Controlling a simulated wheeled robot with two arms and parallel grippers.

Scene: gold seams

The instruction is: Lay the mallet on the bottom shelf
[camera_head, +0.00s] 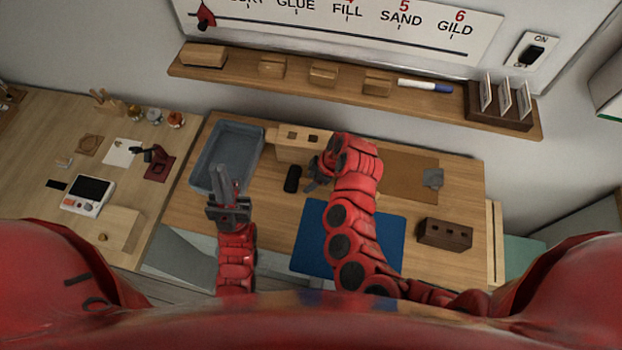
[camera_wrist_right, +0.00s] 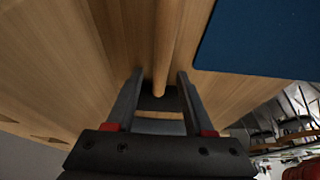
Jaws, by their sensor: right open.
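The mallet's black head (camera_head: 292,178) lies on the workbench in the head view, just left of my right gripper (camera_head: 314,180). In the right wrist view its round wooden handle (camera_wrist_right: 167,45) runs up the picture, with a dark part at its lower end between the fingers. My right gripper (camera_wrist_right: 158,85) is open, with one finger on each side of the mallet, not closed on it. My arm hides the handle in the head view. My left gripper (camera_head: 222,180) is over the blue-grey tray; its finger gap is unclear. I cannot make out a bottom shelf.
A wall shelf (camera_head: 230,75) holds wooden blocks, a marker and a card rack. The workbench bears a blue-grey tray (camera_head: 205,155), a blue mat (camera_head: 312,235), a wooden block with holes (camera_head: 285,150) and a dark brown block (camera_head: 445,235). A side table (camera_head: 40,140) stands left.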

